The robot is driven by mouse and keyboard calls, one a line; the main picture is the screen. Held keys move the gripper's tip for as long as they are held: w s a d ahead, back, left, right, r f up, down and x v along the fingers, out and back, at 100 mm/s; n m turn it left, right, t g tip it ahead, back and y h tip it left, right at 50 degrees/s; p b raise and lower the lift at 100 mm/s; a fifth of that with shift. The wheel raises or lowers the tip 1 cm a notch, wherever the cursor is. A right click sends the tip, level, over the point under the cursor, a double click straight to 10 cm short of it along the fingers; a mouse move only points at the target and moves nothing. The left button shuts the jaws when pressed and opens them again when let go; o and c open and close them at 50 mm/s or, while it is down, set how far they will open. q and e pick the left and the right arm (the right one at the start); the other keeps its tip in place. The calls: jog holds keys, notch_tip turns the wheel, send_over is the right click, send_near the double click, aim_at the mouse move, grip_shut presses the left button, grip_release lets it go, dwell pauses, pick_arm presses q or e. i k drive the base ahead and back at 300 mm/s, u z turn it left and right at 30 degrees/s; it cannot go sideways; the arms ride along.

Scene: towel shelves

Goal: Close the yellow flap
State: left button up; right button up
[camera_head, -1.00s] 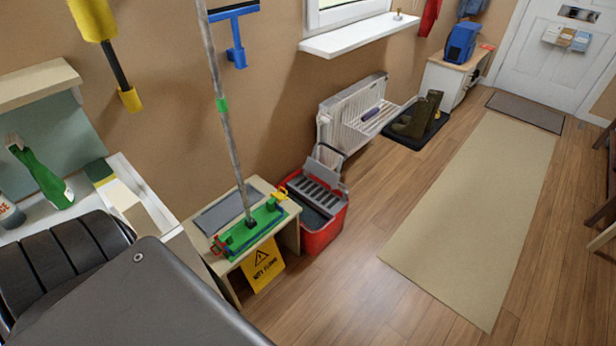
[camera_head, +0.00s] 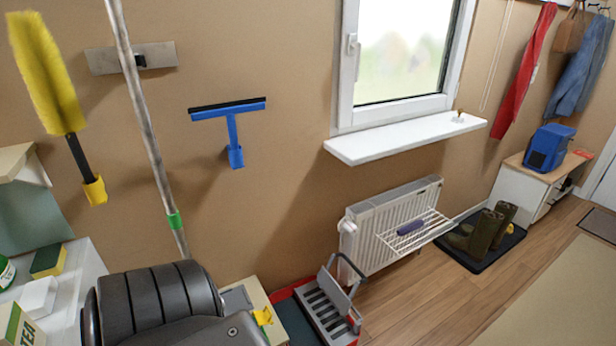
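A small yellow flap (camera_head: 263,316) sticks up near the bottom of the view, just right of my dark arm. It is at the right edge of the mop head, which is mostly hidden behind the arm. The mop's long grey pole (camera_head: 140,95) with a green ring (camera_head: 175,220) rises to the upper left. A dark arm link of mine fills the lower left. Neither gripper shows in the view.
A red bucket (camera_head: 284,292) with a grey wringer (camera_head: 330,300) stands right of the mop. A radiator (camera_head: 375,240) with a wire rack and boots (camera_head: 485,230) are further right. A blue squeegee (camera_head: 232,125) hangs on the wall. Floor at right is open.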

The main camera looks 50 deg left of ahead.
aim_at(263, 318)
jog(key=i, duration=2.5)
jog(key=u, duration=4.3)
